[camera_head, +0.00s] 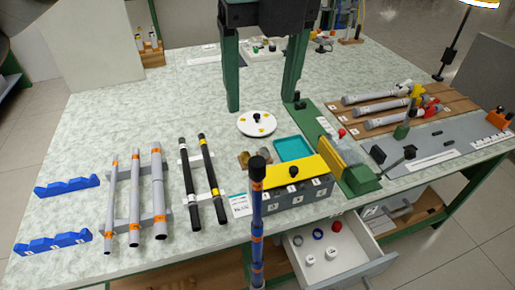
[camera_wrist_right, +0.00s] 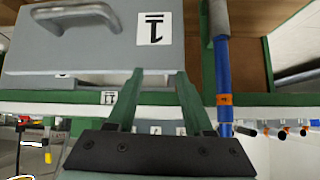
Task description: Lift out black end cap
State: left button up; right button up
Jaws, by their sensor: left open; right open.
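My left gripper (camera_head: 262,106) reaches down from the top of the head view. Its green fingers are wide apart and empty, over or behind a white round disc (camera_head: 246,125) with a small black piece (camera_head: 257,118) at its middle. I cannot tell whether that piece is the black end cap. In the right wrist view my right gripper (camera_wrist_right: 160,72) is open and empty below a grey drawer front (camera_wrist_right: 95,45) labelled 1.
A blue rod (camera_head: 257,215) with orange bands and a black top stands upright at the front edge. A yellow-topped grey box (camera_head: 280,198) stands beside it. Grey rods (camera_head: 135,200) and black rods (camera_head: 205,180) lie left. A brown rack (camera_head: 395,93) lies right.

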pick_arm(q)
send_over(257, 161)
notch_tip(257, 161, down, 6)
jog(key=shift+s+d+r, duration=0.1)
jog(key=shift+s+r, duration=0.05)
notch_tip(257, 161, down, 5)
jog(key=shift+r+p, duration=0.15)
jog(key=shift+p, duration=0.35)
jog(key=shift+f, duration=0.6)
pick_arm(e)
jog(key=shift+s+r, duration=0.35)
jog(key=shift+s, duration=0.15)
pick_arm(q)
jog(key=shift+c, duration=0.3)
jog(key=c, duration=1)
jog(key=shift+r, duration=0.1)
